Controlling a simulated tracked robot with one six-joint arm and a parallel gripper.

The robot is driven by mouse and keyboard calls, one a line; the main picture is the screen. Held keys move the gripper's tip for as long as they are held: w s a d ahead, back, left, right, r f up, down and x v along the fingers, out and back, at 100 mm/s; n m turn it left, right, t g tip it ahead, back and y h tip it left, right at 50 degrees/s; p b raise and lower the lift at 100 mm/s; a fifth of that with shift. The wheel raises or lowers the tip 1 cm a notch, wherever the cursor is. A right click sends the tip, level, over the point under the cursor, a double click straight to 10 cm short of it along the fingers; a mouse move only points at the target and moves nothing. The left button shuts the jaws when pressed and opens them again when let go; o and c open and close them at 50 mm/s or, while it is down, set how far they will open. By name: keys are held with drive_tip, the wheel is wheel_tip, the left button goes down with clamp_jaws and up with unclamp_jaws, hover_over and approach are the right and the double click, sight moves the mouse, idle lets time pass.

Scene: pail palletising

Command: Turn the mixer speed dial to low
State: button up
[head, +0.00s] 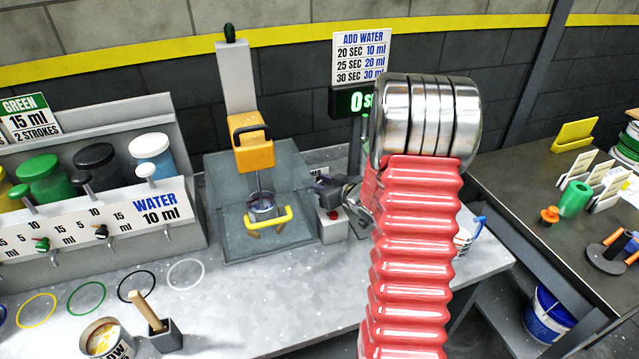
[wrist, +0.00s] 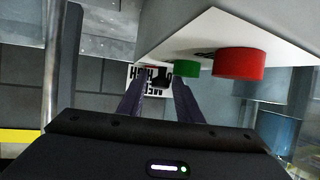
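The mixer (head: 252,153) has an orange head on a grey column, with its shaft reaching down into a metal pot (head: 262,208). Its white control box (head: 329,230) stands to the right of the mixer. In the wrist view the box shows a red button (wrist: 239,62), a green button (wrist: 187,68) and a label (wrist: 136,76) with upside-down lettering. The small black speed dial (wrist: 160,80) is in front of the label; its pointer setting is unclear. My gripper (wrist: 157,90) is open, its two dark fingers on either side of the dial, with contact unclear. In the head view my gripper (head: 330,192) is by the top of the box.
A green display (head: 352,102) stands behind, partly hidden by my arm. Left are the colour dispensers (head: 95,215), an open can (head: 103,342) and a stick holder (head: 165,337).

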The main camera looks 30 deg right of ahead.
clamp_jaws()
drive_tip(key=shift+w+n+y, duration=0.1)
drive_tip(key=shift+n+y, duration=1)
drive_tip(key=shift+y, duration=0.2)
drive_tip(key=shift+n+y, duration=0.4)
drive_tip(key=shift+y, duration=0.1)
drive_tip(key=shift+g, duration=0.3)
drive_tip(key=shift+o, duration=1.1)
unclamp_jaws()
drive_tip(key=shift+a+m+h, duration=0.15)
drive_tip(key=shift+m+h, duration=0.25)
drive_tip(key=shift+h, duration=0.1)
